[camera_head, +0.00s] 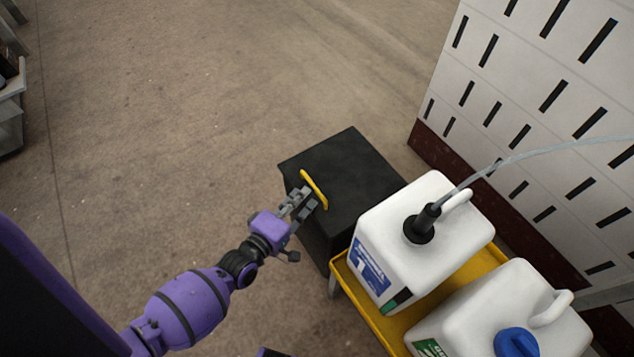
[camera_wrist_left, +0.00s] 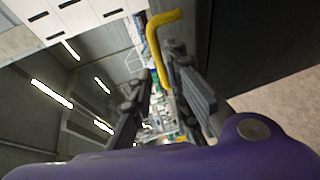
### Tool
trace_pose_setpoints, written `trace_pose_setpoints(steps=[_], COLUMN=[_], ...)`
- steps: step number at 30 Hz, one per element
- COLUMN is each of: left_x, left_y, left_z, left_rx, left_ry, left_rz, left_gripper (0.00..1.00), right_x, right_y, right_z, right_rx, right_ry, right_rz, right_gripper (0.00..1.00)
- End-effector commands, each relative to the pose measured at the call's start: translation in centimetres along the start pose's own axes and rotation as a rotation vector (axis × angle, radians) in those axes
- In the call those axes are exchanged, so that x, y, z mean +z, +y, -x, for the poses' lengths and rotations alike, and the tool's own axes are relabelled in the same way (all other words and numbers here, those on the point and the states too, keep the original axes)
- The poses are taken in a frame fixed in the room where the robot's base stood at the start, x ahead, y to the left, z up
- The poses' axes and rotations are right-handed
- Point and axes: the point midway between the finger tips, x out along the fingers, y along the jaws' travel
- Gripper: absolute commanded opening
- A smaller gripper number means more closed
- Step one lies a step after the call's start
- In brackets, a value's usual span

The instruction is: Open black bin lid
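The black bin (camera_head: 350,175) stands left of the yellow cart, and its lid lies flat and closed. A yellow bar handle (camera_head: 314,189) runs along the lid near its left edge. My left gripper (camera_head: 304,198) reaches in from the lower left, with its fingertips at the handle. In the left wrist view, the gripper (camera_wrist_left: 158,72) has its fingers apart. The yellow handle (camera_wrist_left: 157,45) shows there with its lower end between the fingers, nearer the right one. I cannot tell whether a finger touches it. My right gripper is not in view.
A yellow cart (camera_head: 372,318) right of the bin carries a white canister (camera_head: 395,215) with a black cap and hose, and another canister (camera_head: 470,320) with a blue cap. A white slotted wall (camera_head: 500,110) stands behind.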

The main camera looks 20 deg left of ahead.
Motion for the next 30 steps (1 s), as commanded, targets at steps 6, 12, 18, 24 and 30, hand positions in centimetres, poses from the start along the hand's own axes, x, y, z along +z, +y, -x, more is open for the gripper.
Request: trace_pose_setpoints(steps=[6, 12, 18, 24, 30], left_x=[0.0, 0.0, 0.0, 0.0, 0.0], left_y=[0.1, 0.1, 0.0, 0.0, 0.0], left_z=[-3.7, -5.6, -5.9, -5.8, -5.8], left_rx=[0.0, -0.001, -0.002, -0.002, -0.002], left_ry=[0.0, 0.0, 0.0, 0.0, 0.0], left_rz=[-0.002, -0.003, -0.003, -0.004, -0.004], left_gripper=[0.16, 0.16, 0.16, 0.04, 0.0], right_x=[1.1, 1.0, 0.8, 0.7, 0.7], right_y=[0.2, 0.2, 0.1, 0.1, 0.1], right_z=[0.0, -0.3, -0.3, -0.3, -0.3], right_rx=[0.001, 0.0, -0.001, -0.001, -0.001], right_ry=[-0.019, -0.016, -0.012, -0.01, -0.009], right_rz=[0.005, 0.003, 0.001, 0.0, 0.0], right_gripper=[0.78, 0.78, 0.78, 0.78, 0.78])
